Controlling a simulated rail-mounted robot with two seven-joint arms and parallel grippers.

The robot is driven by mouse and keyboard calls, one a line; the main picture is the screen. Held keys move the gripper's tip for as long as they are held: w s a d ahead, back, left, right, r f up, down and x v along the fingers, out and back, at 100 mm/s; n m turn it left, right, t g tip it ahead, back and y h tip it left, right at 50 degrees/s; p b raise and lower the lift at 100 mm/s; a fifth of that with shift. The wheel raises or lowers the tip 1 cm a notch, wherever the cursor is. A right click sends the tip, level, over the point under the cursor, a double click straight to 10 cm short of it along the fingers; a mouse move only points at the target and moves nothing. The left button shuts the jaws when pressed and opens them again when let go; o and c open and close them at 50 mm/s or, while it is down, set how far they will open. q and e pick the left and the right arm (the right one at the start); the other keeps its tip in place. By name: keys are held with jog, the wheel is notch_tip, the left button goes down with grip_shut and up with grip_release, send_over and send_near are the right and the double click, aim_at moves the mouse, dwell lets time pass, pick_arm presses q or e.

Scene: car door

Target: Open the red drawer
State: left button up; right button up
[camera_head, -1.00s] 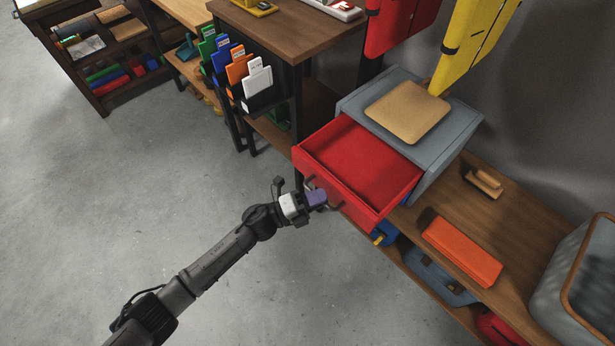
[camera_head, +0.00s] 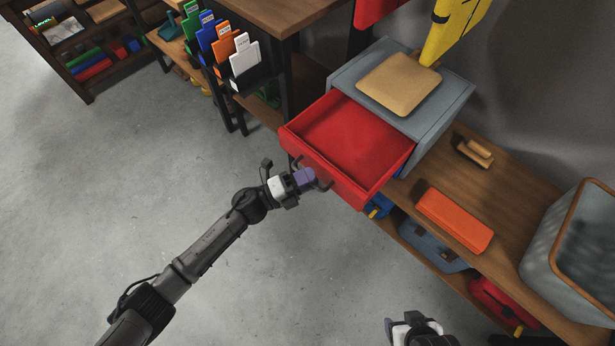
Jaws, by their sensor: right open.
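The red drawer (camera_head: 352,137) stands pulled out of the front of a grey-blue cabinet (camera_head: 444,108), and its inside looks empty. A dark handle (camera_head: 325,186) is on its front panel. My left gripper (camera_head: 312,177) is at this front, at the handle. Its purple fingers overlap the handle, and I cannot tell whether they are closed around it. My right gripper (camera_head: 414,326) shows only partly at the bottom edge, low and well apart from the drawer. It is open, and its fingertips are hard to make out.
A tan board (camera_head: 398,84) lies on the cabinet. An orange box (camera_head: 455,220), a wooden-handled brush (camera_head: 475,152) and a grey bin (camera_head: 570,235) are on the bench to the right. A file rack (camera_head: 255,77) stands left of the drawer. The floor in front is clear.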

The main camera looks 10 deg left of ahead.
pick_arm(q)
jog(key=v, duration=1.4)
jog(key=shift+p, duration=0.4)
jog(key=shift+w+d+f, duration=0.1)
jog(key=shift+w, duration=0.05)
